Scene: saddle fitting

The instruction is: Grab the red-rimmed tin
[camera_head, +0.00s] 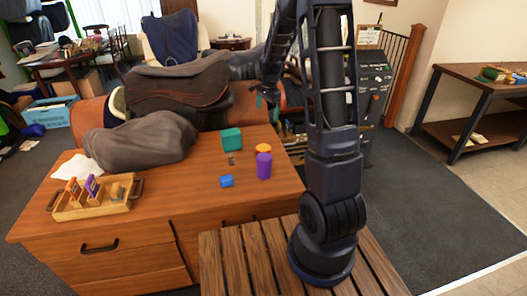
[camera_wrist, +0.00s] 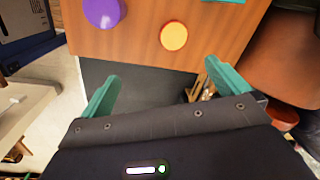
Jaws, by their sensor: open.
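The round tin (camera_head: 263,148) shows a yellow-orange top with a redder orange rim. In the head view it stands on the wooden desk, just behind a purple cylinder (camera_head: 264,166) that hides its lower part. In the wrist view the tin (camera_wrist: 174,36) is near the top, apart from the purple cylinder (camera_wrist: 103,13) on its left. My gripper (camera_head: 268,96) is over the far side of the desk, beyond the tin. In the wrist view my gripper (camera_wrist: 162,72) is open, with its teal fingers wide apart and nothing between them.
A teal block (camera_head: 231,139), a small brown piece (camera_head: 231,159) and a blue block (camera_head: 227,181) lie near the tin. A grey covered bundle (camera_head: 145,143) and a wooden tray (camera_head: 95,210) take up the desk's left. A saddle (camera_head: 180,88) stands behind. The desk's front right is clear.

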